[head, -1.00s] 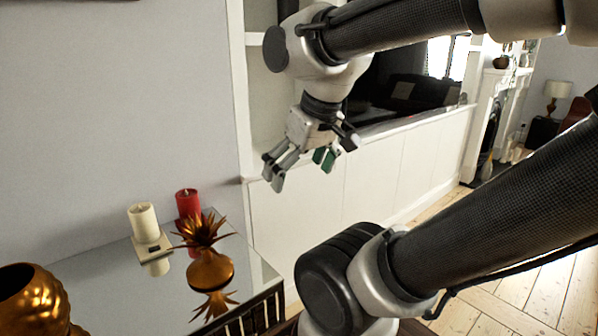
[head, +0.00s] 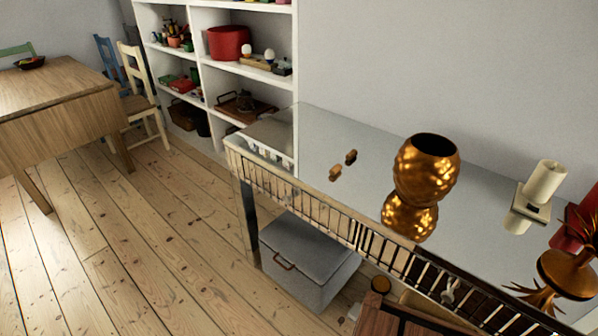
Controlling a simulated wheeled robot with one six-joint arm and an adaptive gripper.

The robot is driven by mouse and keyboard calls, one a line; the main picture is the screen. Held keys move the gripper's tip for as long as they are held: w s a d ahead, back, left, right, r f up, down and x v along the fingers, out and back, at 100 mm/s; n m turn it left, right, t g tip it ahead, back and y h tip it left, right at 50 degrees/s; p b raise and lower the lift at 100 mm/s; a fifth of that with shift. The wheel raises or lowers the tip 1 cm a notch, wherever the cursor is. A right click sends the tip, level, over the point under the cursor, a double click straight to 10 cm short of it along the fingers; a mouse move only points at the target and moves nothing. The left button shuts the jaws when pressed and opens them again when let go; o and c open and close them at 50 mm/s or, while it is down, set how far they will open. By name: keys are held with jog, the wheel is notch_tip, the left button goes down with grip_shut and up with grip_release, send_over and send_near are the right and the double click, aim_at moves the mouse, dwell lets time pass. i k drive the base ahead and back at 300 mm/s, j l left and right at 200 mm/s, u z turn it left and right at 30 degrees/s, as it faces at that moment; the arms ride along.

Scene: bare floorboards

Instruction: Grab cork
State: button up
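A small brown piece that looks like the cork (head: 351,156) is on the mirror-topped console table (head: 310,125), left of the gold vase. A similar brown shape shows just below and left of it; I cannot tell whether this is its reflection or a second piece. My gripper is not in view now, so its fingers and distance from the cork cannot be seen.
A dimpled gold vase (head: 427,165), a cream candle (head: 545,182) on a holder, a red candle (head: 570,230) and a gold pineapple-shaped ornament (head: 568,275) stand to the right. A grey box (head: 310,260) is under the table. Shelves (head: 200,60) stand behind.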

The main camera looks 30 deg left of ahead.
aim_at(338, 168)
jog(key=u, duration=1)
jog(key=i+j+z, duration=0.4)
jog(key=i+j, duration=0.15)
jog(key=j, duration=0.3)
